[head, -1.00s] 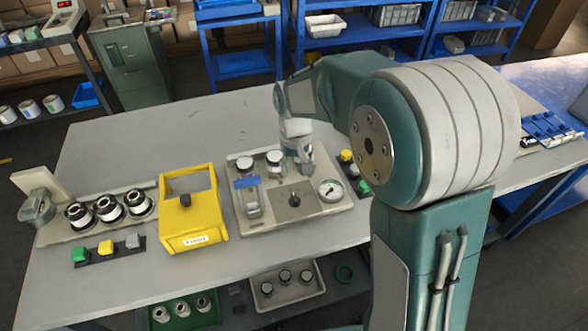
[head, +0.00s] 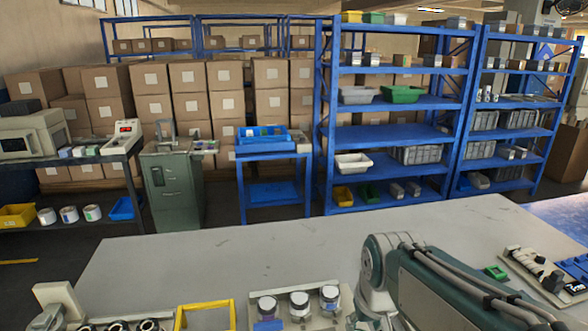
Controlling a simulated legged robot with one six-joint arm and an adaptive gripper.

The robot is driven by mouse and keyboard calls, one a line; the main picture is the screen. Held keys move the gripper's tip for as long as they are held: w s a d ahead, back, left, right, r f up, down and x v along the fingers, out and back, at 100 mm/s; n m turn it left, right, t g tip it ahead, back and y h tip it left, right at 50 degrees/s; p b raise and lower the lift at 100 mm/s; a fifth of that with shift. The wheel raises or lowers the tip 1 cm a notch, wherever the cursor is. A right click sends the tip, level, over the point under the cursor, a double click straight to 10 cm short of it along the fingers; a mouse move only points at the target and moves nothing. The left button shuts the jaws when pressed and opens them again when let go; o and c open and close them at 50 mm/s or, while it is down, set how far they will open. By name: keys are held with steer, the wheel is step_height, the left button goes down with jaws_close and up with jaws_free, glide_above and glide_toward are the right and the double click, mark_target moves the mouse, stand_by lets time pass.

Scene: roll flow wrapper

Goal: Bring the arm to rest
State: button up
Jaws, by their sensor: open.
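My arm (head: 440,285) comes in from the lower right in the head view. Its elbow stands above the bench, and its wrist part (head: 372,302) points down at the bottom edge. My gripper itself is below the picture and does not show.
The grey bench top (head: 240,250) is clear behind the station. A yellow frame (head: 205,305) and several dark-rimmed rings (head: 118,326) sit at the front left. A tray of parts (head: 535,272) is at the right. Blue shelves (head: 395,135) and stacked boxes (head: 190,105) stand beyond.

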steer(key=s+d+r+m+t, duration=0.1)
steer(key=s+d+r+t, duration=0.1)
steer(key=s, duration=0.9)
steer(key=shift+d+t, duration=0.3)
steer(key=shift+d, duration=0.3)
